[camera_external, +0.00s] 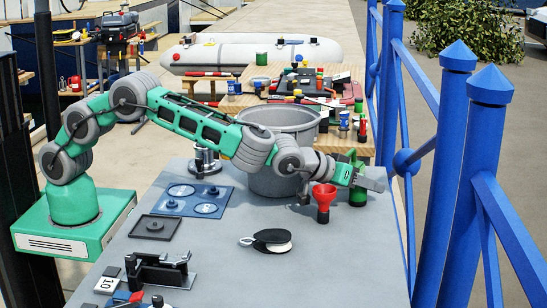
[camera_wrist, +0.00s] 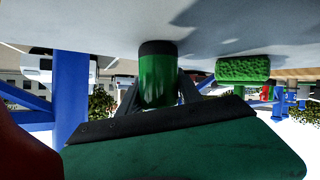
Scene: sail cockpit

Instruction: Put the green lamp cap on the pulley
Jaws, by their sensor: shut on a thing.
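The green lamp cap (camera_external: 358,196), a green cylinder with a black end, is at my gripper (camera_external: 364,181) near the right edge of the grey table. In the wrist view, the cap (camera_wrist: 158,80) sits between the two dark fingers of my gripper (camera_wrist: 159,90), which is shut on it. Its black end is at or close to the table surface; I cannot tell if it touches. The pulley (camera_external: 272,239), black with a cream wheel and a metal eye at its left, lies flat on the table, in front and to the left of my gripper.
Blue railings (camera_external: 462,190) run along the right. A green sponge-like block (camera_wrist: 243,70) shows in the wrist view. The table around the pulley is clear.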

